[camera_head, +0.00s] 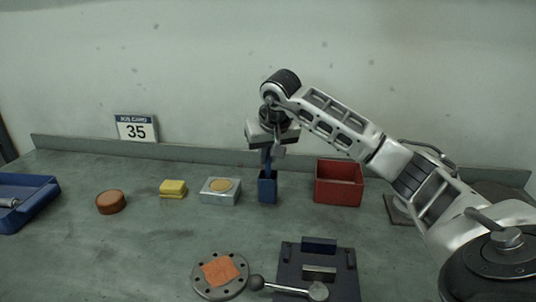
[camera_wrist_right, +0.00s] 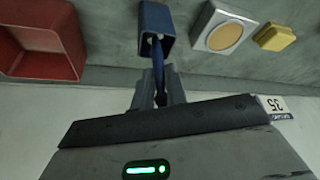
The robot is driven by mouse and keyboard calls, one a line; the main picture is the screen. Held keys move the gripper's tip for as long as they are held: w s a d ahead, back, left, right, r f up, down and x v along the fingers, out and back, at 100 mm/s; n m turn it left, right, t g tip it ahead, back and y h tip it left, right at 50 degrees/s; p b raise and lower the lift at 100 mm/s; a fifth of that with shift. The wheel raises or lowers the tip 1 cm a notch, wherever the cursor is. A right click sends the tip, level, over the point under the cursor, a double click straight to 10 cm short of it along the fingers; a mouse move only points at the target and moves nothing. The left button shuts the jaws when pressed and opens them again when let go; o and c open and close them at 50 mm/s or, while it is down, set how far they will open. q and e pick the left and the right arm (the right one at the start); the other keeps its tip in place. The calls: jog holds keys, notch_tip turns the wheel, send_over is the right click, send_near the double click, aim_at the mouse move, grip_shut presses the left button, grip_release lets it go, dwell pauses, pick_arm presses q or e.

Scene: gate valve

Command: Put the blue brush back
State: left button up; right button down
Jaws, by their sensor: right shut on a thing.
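The blue brush (camera_head: 267,162) stands roughly upright, its lower end inside the blue holder (camera_head: 267,188) on the bench. My right gripper (camera_head: 267,150) is above the holder, shut on the upper part of the brush. In the right wrist view the fingers (camera_wrist_right: 159,88) close around the thin blue brush (camera_wrist_right: 157,52), which runs into the mouth of the holder (camera_wrist_right: 154,17). The brush's lower end is hidden inside the holder. My left gripper is not in view.
A red box (camera_head: 338,183) stands right of the holder. A silver block with a yellow disc (camera_head: 220,191), a yellow sponge (camera_head: 173,188) and an orange-brown disc (camera_head: 110,202) are left. In front lie a flange (camera_head: 208,291) and a dark fixture (camera_head: 345,280). A blue tray (camera_head: 45,205) is far left.

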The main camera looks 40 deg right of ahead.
jog(key=shift+f, duration=0.2)
jog(key=c, duration=1.4)
grip_release()
jog(key=shift+s+r, duration=0.1)
jog(key=shift+r, duration=0.45)
jog(key=v, duration=1.1)
jog(key=shift+r, duration=0.2)
